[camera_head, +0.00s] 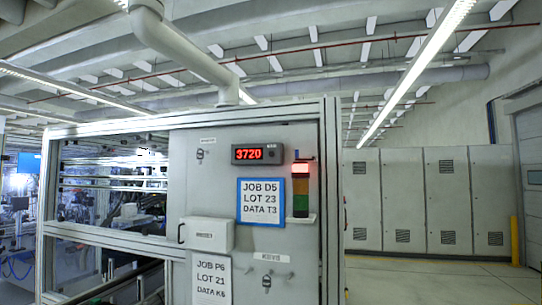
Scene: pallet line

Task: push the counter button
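A counter box (257,154) with a red lit display reading 3720 is mounted high on the grey machine panel (215,165). The right end of its dark face is too small to tell whether a button sits there. Small key-like fittings show on the panel, one at upper left (200,154) and one lower down (266,282); I cannot tell whether either is a button. Neither of my grippers is in view.
A blue-framed sign (261,222) reading JOB D5 hangs below the counter, beside a stack light (300,187) with its top lit red. A small box (206,234) juts from the panel above a paper sign (210,296). Grey cabinets (430,200) stand right; floor before them is clear.

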